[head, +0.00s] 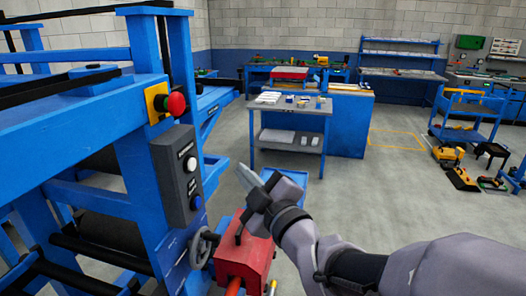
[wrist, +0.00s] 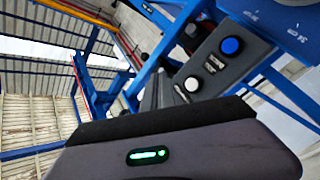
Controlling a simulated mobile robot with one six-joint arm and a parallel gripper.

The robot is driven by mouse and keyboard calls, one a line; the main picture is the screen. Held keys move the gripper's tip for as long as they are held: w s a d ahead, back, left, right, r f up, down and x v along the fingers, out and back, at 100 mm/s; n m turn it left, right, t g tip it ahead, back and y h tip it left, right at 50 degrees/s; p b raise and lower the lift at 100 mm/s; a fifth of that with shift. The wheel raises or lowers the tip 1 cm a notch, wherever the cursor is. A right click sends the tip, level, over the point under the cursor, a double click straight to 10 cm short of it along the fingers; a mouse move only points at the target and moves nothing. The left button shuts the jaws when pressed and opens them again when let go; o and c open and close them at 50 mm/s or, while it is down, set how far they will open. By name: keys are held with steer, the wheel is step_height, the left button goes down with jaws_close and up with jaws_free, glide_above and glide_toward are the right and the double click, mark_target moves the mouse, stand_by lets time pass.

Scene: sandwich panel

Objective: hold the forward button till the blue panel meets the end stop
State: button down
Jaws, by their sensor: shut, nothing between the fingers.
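A grey control box (head: 177,180) is fixed to the blue machine at the left of the head view. It carries a white button (head: 190,163) above a blue button (head: 196,202); their labels are too small to read. In the wrist view the white button (wrist: 192,84) and blue button (wrist: 231,46) also show. My gripper (head: 241,168) is shut and empty, to the right of the box in the head view, its tips pointing up and left. It appears apart from both buttons. I cannot pick out the blue panel or the end stop.
A red emergency button (head: 176,103) on a yellow base sits above the box. A handwheel (head: 203,248) and a red block (head: 245,250) are below. A grey-topped table (head: 290,108) stands beyond, with open floor to the right.

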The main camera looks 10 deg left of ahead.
mark_target(191, 164)
steer(key=a, duration=0.7)
steer(key=shift+w+a, duration=0.35)
steer(key=shift+a, duration=0.05)
steer(key=shift+a, duration=0.15)
stand_by(1.5)
steer(key=shift+a+b, duration=0.3)
steer(key=shift+b, duration=0.25)
steer(key=shift+a+b, duration=0.35)
steer(key=shift+a, duration=0.05)
stand_by(1.1)
steer(key=shift+d, duration=0.1)
steer(key=shift+d+b, duration=0.55)
steer(key=shift+d, duration=0.15)
steer(key=shift+d, duration=0.1)
